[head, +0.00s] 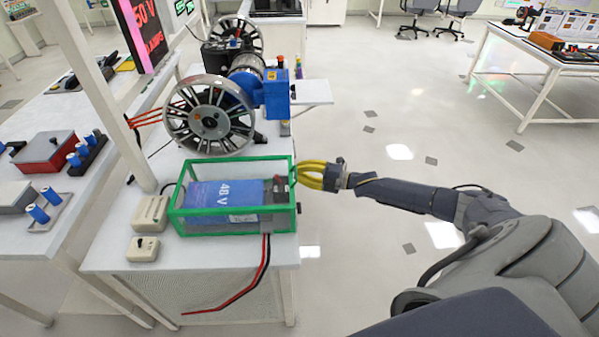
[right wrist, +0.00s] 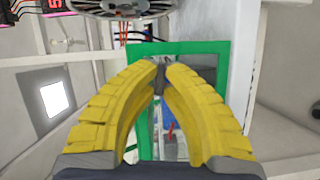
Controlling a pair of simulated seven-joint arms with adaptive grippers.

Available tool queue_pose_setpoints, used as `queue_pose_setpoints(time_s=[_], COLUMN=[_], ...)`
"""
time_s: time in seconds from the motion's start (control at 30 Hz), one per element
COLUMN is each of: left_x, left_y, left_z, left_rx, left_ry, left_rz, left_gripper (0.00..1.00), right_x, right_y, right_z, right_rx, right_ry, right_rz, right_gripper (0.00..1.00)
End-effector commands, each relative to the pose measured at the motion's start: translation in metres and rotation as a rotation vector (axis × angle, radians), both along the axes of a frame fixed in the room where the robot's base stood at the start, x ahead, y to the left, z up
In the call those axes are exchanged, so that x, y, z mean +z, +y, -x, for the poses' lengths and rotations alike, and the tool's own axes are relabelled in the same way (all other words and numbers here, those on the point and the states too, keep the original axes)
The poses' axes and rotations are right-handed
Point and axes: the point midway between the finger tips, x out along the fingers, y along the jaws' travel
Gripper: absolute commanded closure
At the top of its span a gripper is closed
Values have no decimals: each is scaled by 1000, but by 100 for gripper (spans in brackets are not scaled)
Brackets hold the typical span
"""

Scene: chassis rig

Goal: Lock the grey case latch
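The case is a clear box with a green frame (head: 235,228) on the near end of the bench, with a blue 48 V battery (head: 215,195) inside. Its green frame also shows in the right wrist view (right wrist: 222,75). My right gripper (head: 297,173) is at the case's right end, near the upper far corner. In the right wrist view its yellow fingers (right wrist: 162,66) come together at the tips on a small dark grey piece (right wrist: 160,78), which looks like the latch. The fingers hide most of it, so its position cannot be told. My left gripper is not in view.
A beige switch box (head: 144,249) and another beige unit (head: 150,213) sit left of the case. A spoked wheel (head: 209,117) and blue motor unit (head: 277,93) stand behind it. Red and black cables (head: 263,270) hang down in front. The floor to the right is open.

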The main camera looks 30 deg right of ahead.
Motion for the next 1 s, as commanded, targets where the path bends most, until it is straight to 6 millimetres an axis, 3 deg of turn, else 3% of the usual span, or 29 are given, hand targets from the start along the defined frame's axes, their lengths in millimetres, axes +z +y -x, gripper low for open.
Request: queue_pose_setpoints(time_s=[1.0], left_x=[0], left_y=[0], left_z=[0], left_rx=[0], left_ry=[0], left_rz=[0], left_gripper=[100], right_x=[10], right_y=[-2], right_z=[-6], right_rx=[2], right_ry=[828], right_rz=[-460], right_gripper=[100])
